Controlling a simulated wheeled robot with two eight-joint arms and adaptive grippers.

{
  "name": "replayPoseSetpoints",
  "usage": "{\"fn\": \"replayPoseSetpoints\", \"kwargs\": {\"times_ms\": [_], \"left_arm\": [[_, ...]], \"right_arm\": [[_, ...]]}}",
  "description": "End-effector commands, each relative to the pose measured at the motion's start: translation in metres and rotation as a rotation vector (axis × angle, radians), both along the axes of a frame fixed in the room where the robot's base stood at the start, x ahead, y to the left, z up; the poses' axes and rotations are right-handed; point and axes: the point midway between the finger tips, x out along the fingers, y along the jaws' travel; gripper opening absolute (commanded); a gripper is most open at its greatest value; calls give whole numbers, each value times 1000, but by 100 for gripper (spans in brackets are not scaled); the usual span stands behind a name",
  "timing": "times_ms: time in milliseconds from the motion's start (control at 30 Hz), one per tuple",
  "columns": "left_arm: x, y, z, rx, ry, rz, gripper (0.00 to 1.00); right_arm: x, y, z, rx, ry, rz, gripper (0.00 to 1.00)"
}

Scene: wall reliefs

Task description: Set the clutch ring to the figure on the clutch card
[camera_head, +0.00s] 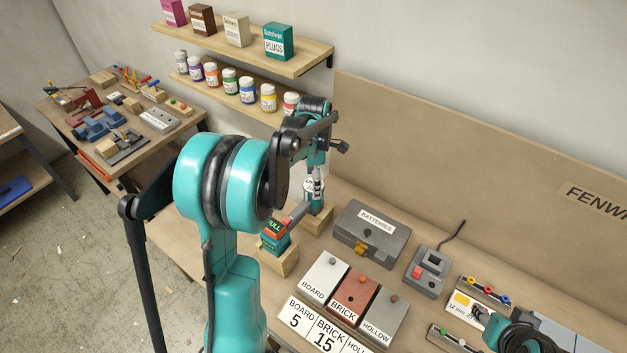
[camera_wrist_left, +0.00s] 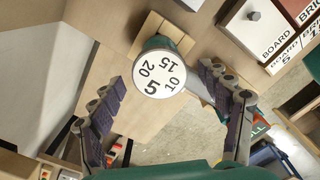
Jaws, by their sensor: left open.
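The drill's clutch ring (camera_wrist_left: 160,68) shows as a white face marked 5, 10, 15 and 20 on a teal body; the 5 is lowest in the left wrist view. It also shows in the head view (camera_head: 313,186), over a wooden block. My left gripper (camera_wrist_left: 172,98) is open, its purple-padded fingers either side of the ring in that view, apart from it. A red and teal part marked FULL (camera_head: 275,228) stands in another wooden block. The clutch card (camera_head: 326,331) reads BOARD 5, BRICK 15 and a cut-off HOLLOW entry. My right wrist (camera_head: 522,337) shows; its fingers cannot be made out.
Board (camera_head: 324,278), brick (camera_head: 355,296) and hollow (camera_head: 384,318) samples with knobs lie behind the card. A grey BATTERIES box (camera_head: 371,236) and a charger-like unit (camera_head: 429,272) stand behind them. Shelves (camera_head: 240,45) hang at the back left. A side table (camera_head: 115,125) holds tools.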

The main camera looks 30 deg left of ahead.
Motion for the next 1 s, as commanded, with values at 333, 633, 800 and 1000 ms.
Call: {"fn": "replayPoseSetpoints", "kwargs": {"times_ms": [333, 633, 800, 1000], "left_arm": [[-1, 0, 37, 0, 0, 0, 77], [-1, 0, 99, 0, 0, 0, 77], [0, 0, 116, 0, 0, 0, 77], [0, 0, 120, 0, 0, 0, 77]], "right_arm": [[0, 0, 0, 0, 0, 0, 40], [0, 0, 0, 0, 0, 0, 40], [0, 0, 0, 0, 0, 0, 40], [0, 0, 0, 0, 0, 0, 40]]}}
